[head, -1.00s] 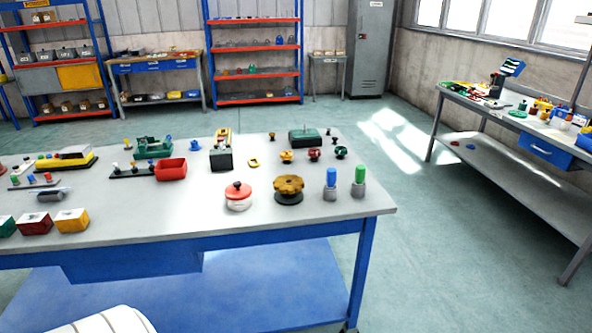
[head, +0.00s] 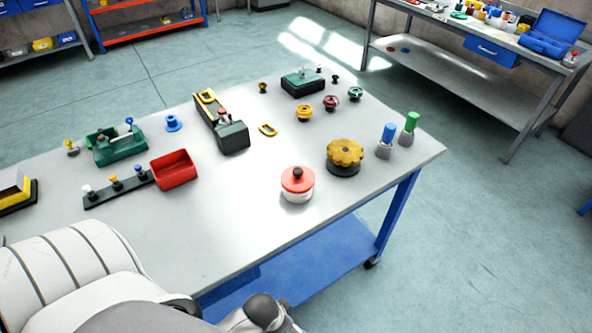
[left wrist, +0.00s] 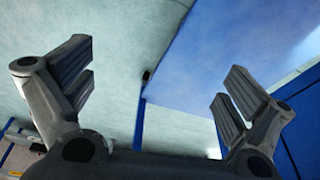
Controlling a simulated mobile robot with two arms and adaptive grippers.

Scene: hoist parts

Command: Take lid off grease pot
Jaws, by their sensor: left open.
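The grease pot (head: 297,194) stands upright on the grey workbench in the head view, a low white pot near the front edge. Its red lid (head: 298,180) with a black knob sits on top of it. My left gripper (left wrist: 165,90) is open and empty in the left wrist view, its fingers wide apart. Behind the fingers are the floor and the blue lower part of the bench, and no pot. In the head view my left arm comes in at the bottom left, below the bench's front edge. My right gripper is not in view.
A yellow knobbed wheel (head: 345,152) on a dark base stands just right of the pot. Blue (head: 386,140) and green (head: 409,128) capped bottles stand farther right. A red bin (head: 174,169) is to the left. The bench top (head: 230,225) left and front of the pot is clear.

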